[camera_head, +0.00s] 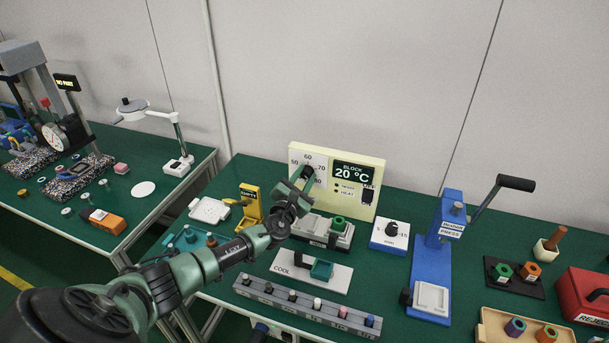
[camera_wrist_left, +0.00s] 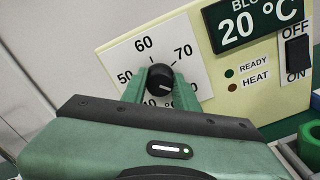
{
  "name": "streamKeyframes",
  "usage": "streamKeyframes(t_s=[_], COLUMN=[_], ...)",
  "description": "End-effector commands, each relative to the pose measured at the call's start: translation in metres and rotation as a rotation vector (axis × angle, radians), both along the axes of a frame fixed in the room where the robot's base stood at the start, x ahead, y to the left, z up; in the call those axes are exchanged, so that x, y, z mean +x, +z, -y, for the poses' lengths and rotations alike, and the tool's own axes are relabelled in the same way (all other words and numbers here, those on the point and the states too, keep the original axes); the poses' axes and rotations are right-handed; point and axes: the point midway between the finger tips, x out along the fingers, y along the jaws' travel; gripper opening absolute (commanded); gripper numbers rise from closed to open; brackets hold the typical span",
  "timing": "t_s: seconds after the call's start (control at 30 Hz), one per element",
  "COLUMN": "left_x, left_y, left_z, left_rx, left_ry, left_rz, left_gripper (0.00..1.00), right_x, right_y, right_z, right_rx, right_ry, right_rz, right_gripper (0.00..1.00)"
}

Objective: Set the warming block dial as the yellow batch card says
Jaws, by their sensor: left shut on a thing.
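The warming block's cream control panel (camera_head: 375,190) stands at the back of the green table. Its display (camera_wrist_left: 250,22) reads 20 °C. My left gripper (camera_head: 307,180) is shut on the black dial knob (camera_wrist_left: 160,78), one finger on each side. The scale (camera_wrist_left: 198,62) shows 50, 60 and 70 around the knob; the lower numbers are partly covered by the gripper. A yellow stand (camera_head: 250,206) with a dark label is left of the block; I cannot read a batch card there. My right gripper is not in view.
The black ON switch (camera_wrist_left: 297,55) and dark READY and HEAT lamps (camera_wrist_left: 231,80) sit right of the dial. A small white dial box (camera_head: 390,236) and a blue press (camera_head: 440,260) stand to the right. A COOL plate (camera_head: 335,278) and rack (camera_head: 305,308) lie in front.

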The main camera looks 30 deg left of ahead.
Motion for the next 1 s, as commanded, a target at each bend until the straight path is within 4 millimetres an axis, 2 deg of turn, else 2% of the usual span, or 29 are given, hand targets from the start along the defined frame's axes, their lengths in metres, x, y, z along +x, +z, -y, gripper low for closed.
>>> streamKeyframes(t_s=[0.47, 0.5, 0.57, 0.6, 0.87, 1.0], left_x=[-0.0003, -0.0003, -0.0003, -0.0003, -0.0003, -0.0087], left_y=[-0.0014, -0.0014, -0.0013, -0.0012, -0.0005, -0.0010], left_z=[0.0004, 0.0004, 0.0003, 0.0003, 0.0003, 0.0015], left_rx=[0.019, 0.019, 0.018, 0.018, 0.017, 0.016], left_ry=[-0.001, -0.001, -0.001, 0.000, 0.000, 0.000], left_rz=[-0.007, -0.007, -0.006, -0.006, -0.004, -0.005], left_gripper=[0.00, 0.32, 0.49, 0.51, 0.51, 0.51], right_x=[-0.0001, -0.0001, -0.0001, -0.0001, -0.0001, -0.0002], right_y=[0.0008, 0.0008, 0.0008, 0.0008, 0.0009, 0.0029], right_z=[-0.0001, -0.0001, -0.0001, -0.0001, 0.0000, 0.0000], right_rx=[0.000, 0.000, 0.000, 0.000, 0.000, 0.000], right_ry=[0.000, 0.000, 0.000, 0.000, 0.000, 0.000], right_rz=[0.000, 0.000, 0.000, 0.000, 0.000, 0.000], right_gripper=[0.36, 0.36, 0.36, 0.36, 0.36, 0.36])
